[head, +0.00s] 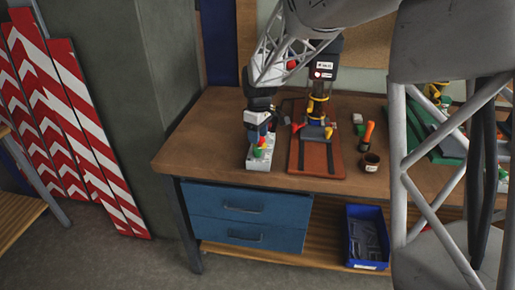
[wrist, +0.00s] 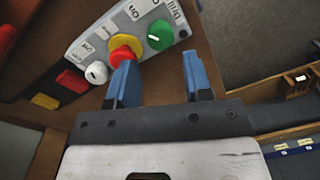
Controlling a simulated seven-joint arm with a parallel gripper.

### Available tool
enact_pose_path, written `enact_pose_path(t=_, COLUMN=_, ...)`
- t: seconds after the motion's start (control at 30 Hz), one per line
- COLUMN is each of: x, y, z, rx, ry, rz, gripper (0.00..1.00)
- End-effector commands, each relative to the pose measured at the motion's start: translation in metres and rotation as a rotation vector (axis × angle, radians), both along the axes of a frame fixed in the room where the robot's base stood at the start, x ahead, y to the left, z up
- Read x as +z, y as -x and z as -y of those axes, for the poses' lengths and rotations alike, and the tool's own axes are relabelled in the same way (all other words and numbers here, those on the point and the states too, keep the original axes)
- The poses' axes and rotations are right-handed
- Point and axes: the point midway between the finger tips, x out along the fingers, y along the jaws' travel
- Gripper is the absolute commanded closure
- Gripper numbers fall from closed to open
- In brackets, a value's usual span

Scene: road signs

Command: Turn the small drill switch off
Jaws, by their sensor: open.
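A grey control box (wrist: 78,47) fills the upper left of the wrist view. It carries a green knob (wrist: 160,35) with a white line, a red button (wrist: 123,53) on a yellow collar, and a white knob (wrist: 97,73). Lettering beside the green knob reads "Drill", and "ON" labels show. In the head view the box (head: 261,166) sits near the bench's front edge, left of the drill press (head: 318,105). My gripper (wrist: 159,63) is open and empty, its blue fingers either side of the green knob's line. One fingertip overlaps the red button; contact cannot be told.
The wooden bench (head: 205,130) has clear room on its left. A red-brown drill base (head: 316,155) stands close right of the box. A dark cup (head: 370,162) and an orange-handled tool (head: 368,132) stand farther right. My arm covers part of the right side.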

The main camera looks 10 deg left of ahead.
Motion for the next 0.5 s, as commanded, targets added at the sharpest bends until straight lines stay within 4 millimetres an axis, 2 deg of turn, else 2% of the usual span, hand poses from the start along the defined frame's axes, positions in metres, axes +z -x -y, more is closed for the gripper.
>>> enact_pose_path(t=0.3, x=-0.039, y=0.002, z=-0.001, rx=0.0, ry=0.001, rz=-0.001, gripper=0.54)
enact_pose_path(t=0.5, x=-0.054, y=0.002, z=-0.001, rx=0.0, ry=-0.001, rz=0.001, gripper=0.54)
